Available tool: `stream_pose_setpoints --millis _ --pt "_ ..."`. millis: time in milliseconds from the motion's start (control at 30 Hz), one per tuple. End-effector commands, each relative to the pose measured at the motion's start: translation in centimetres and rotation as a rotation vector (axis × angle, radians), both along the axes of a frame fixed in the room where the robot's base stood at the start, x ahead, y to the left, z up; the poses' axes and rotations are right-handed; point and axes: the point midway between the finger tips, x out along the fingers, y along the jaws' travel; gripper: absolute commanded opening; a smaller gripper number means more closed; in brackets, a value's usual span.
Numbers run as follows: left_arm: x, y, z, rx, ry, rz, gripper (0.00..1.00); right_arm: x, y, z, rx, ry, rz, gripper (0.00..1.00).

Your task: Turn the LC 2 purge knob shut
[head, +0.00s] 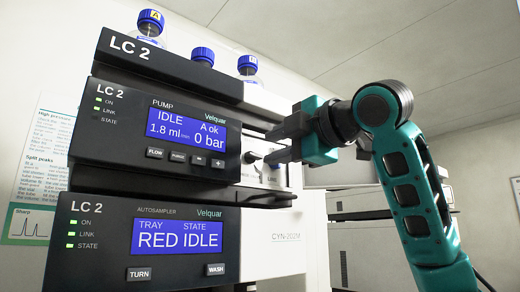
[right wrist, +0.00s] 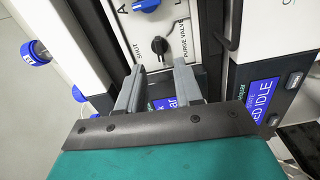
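The purge knob (right wrist: 159,45) is a small black knob on a pale panel marked PURGE VALVE and SHUT in the right wrist view. In the head view, a black knob (head: 250,157) shows right of the pump display. My right gripper (right wrist: 159,66) is open and empty. Its two grey fingers are apart, and the knob shows between and beyond their tips, not gripped. In the head view the right gripper (head: 272,157) reaches in from the right, close to the knob, and hides part of the panel. The knob's exact turn is hard to read. My left gripper is not in view.
A blue knob (right wrist: 146,5) sits on the same panel. The LC 2 pump (head: 155,130) stands above the autosampler (head: 150,235). Blue-capped bottles (head: 151,22) stand on top. More equipment stands behind my right arm.

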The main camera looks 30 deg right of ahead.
Motion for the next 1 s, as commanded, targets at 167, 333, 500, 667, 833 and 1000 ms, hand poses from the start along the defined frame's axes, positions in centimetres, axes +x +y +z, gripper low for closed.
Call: stream_pose_setpoints --millis 167,333,500,667,833,1000 --pt "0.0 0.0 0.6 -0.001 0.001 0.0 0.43 3.1 0.3 0.1 0.002 0.003 0.001 0.35" --pt "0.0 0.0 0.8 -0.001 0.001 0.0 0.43 4.7 0.4 0.0 0.001 0.001 0.0 0.35" --pt "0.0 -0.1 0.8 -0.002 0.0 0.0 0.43 5.1 0.4 0.0 0.0 0.0 0.0 0.35" --pt "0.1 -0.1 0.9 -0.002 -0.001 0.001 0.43 5.1 0.4 0.0 0.0 0.0 0.0 0.35" --pt "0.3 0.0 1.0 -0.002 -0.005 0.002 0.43 5.0 0.4 0.0 0.0 0.0 0.0 0.21" --pt "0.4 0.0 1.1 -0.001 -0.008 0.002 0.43 5.0 0.4 0.0 0.001 0.0 0.0 0.04"
